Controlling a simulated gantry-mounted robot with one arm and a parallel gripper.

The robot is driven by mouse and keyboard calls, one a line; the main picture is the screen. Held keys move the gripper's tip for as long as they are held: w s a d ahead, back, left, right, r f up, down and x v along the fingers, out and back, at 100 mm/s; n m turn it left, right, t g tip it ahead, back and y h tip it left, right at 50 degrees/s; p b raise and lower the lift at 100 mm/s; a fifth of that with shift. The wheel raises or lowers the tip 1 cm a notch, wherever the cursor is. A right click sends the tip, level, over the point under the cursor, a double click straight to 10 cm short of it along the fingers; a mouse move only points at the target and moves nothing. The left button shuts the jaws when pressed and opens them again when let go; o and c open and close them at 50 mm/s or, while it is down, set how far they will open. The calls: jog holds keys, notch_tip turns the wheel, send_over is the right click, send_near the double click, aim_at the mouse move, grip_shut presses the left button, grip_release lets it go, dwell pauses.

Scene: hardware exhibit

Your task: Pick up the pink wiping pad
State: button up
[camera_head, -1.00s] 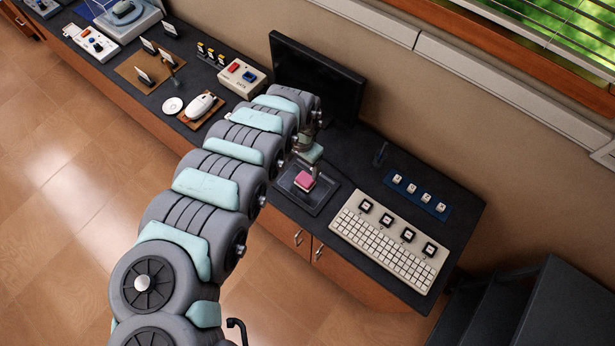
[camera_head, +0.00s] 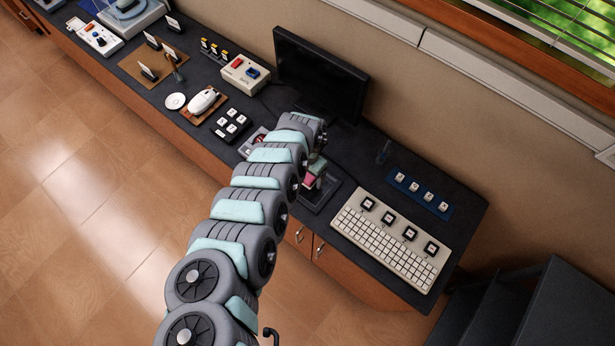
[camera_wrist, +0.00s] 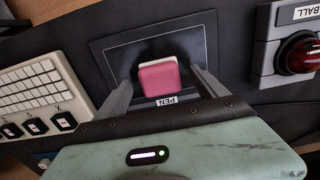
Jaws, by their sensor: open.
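The pink wiping pad (camera_wrist: 158,78), with a white layer along its far edge, sits on a dark tray (camera_wrist: 122,58) in the wrist view. In the head view the pad (camera_head: 309,180) shows only in part beside my gripper. My gripper (camera_wrist: 160,88) is open, with one grey finger on each side of the pad and gaps between the fingers and the pad. Its contact with the pad cannot be made out. The tray (camera_head: 333,190) is partly hidden by my arm in the head view.
A white keyboard (camera_head: 392,238) lies right of the tray. A black monitor (camera_head: 318,75) stands behind. A red dome button (camera_wrist: 300,55) is close on the other side in the wrist view. A black pad with white keys (camera_head: 230,124) and a white mouse (camera_head: 203,101) lie to the left.

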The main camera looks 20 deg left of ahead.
aim_at(307, 175)
jog(key=shift+f, duration=0.45)
jog(key=shift+c, duration=0.2)
jog(key=c, duration=1.5)
jog(key=shift+c, duration=0.2)
jog(key=shift+r, duration=0.1)
notch_tip(307, 175, up, 20)
jog(key=p, duration=0.2)
jog(key=shift+p, duration=0.35)
